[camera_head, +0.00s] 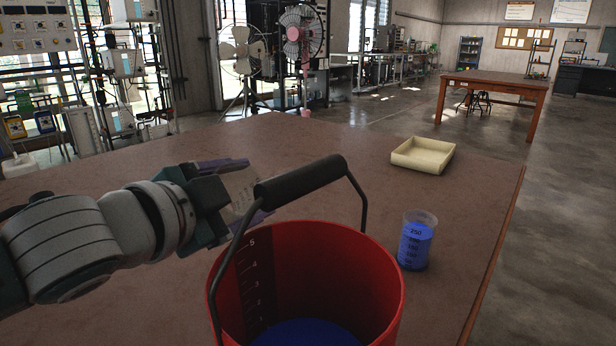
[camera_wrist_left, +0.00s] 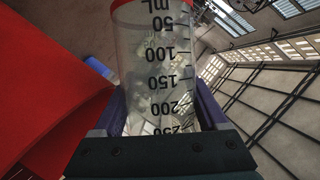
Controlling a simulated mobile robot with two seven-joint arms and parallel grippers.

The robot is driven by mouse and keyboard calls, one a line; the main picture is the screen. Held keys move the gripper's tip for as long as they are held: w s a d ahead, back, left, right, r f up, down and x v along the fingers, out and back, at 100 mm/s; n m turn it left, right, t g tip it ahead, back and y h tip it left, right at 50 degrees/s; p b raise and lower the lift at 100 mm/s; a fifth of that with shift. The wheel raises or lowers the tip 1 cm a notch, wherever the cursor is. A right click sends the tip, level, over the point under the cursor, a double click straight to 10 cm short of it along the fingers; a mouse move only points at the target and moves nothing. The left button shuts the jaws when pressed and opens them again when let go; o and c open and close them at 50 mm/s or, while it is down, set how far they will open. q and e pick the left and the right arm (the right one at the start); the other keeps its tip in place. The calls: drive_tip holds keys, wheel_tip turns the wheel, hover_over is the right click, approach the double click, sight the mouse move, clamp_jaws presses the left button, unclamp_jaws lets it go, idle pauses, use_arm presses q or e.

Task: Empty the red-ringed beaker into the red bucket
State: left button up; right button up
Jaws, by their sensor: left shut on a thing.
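My left gripper (camera_head: 232,188) is shut on the red-ringed beaker (camera_head: 238,196), which is tilted and held beside the bucket's raised handle. In the left wrist view the clear beaker (camera_wrist_left: 155,65) fills the space between the purple fingers, with its red ring at the far end and its scale upside down. It looks empty, with no liquid seen inside. The red bucket (camera_head: 375,275) stands at the table's front, with blue liquid (camera_head: 310,334) at its bottom. It also shows at the left of the left wrist view (camera_wrist_left: 40,85). My right gripper is not in view.
Another beaker (camera_head: 416,240) with blue liquid stands upright right of the bucket, with no red ring visible. A pale yellow tray (camera_head: 423,155) lies at the back right of the brown table (camera_head: 330,140). The bucket's black handle (camera_head: 300,180) stands up above the rim.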

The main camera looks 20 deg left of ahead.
sight(230, 190)
use_arm(q)
drive_tip(key=shift+f, duration=0.1)
drive_tip(key=shift+a+r, duration=0.15)
drive_tip(key=shift+r, duration=0.05)
drive_tip(key=a+r+n+p, duration=0.1)
drive_tip(key=p, duration=0.1)
drive_tip(key=w+a+r+n+g+h+p, duration=0.1)
drive_tip(key=a+p, duration=0.1)
drive_tip(key=p, duration=0.1)
drive_tip(key=shift+w+a+r+n+p, duration=0.2)
drive_tip(key=shift+r+n+p, duration=0.1)
drive_tip(key=shift+r+p, duration=0.1)
drive_tip(key=shift+w+a+n+h, duration=0.2)
drive_tip(key=shift+a+n+h, duration=0.1)
drive_tip(key=shift+a+n, duration=0.15)
drive_tip(key=shift+a+f, duration=0.1)
drive_tip(key=shift+g, duration=0.3)
